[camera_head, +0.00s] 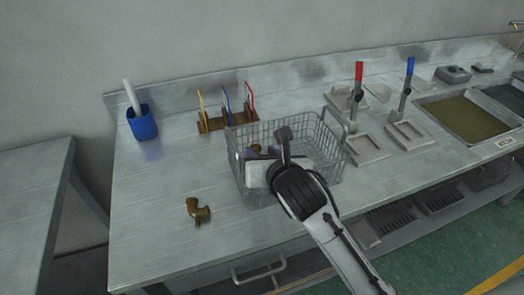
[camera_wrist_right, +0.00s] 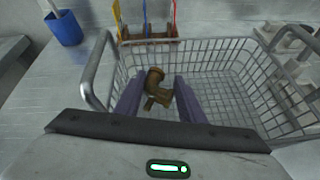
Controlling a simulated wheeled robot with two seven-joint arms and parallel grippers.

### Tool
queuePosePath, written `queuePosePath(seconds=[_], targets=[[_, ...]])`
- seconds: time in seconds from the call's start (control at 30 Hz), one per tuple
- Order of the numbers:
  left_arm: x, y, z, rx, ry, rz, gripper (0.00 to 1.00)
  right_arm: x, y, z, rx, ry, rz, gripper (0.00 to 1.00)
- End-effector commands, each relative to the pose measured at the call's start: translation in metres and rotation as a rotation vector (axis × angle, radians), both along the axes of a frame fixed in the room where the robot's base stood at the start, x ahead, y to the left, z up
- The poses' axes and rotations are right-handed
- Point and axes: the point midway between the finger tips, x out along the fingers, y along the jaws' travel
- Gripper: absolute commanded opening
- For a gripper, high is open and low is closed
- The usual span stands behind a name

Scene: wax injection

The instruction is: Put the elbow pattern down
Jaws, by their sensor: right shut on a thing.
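My right gripper (camera_head: 262,158) is over the wire basket (camera_head: 238,178). In the right wrist view its two purple fingers (camera_wrist_right: 158,100) are shut on a brown elbow pattern (camera_wrist_right: 155,77). The elbow pattern is held within the basket's outline; I cannot tell whether it touches the basket floor. In the head view it is mostly hidden by the gripper. A second brown elbow (camera_head: 198,210) lies on the steel table to the left of the basket. My left gripper is not in view.
A blue cup (camera_head: 142,127) with a white stick stands at the back left. A wooden rack (camera_head: 212,125) with coloured tools is behind the basket. Clamp stands with red (camera_head: 359,72) and blue (camera_head: 410,66) handles are to the right. The left table front is mostly clear.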

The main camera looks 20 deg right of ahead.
Motion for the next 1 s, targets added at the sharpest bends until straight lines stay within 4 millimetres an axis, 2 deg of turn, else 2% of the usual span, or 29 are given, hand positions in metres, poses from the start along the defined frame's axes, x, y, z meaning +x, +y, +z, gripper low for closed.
queuePosePath(seconds=[0.23,0.27,0.37,0.67,0.8,1.0], targets=[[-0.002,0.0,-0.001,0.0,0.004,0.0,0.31,0.0,0.0,-0.005,0.0,0.0,0.001,0.15],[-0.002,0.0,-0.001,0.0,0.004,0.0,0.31,0.0,0.0,-0.005,-0.001,0.0,0.0,0.39],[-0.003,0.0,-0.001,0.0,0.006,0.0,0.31,0.0,0.0,-0.005,-0.001,0.0,0.0,0.55],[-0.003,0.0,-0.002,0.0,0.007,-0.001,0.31,0.0,0.0,-0.004,0.001,-0.001,0.0,0.55],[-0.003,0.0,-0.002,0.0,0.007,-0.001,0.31,0.0,0.001,0.009,0.006,-0.002,-0.001,0.55],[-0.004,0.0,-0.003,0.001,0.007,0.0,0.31,-0.036,0.0,0.027,-0.002,-0.002,0.002,0.55]])
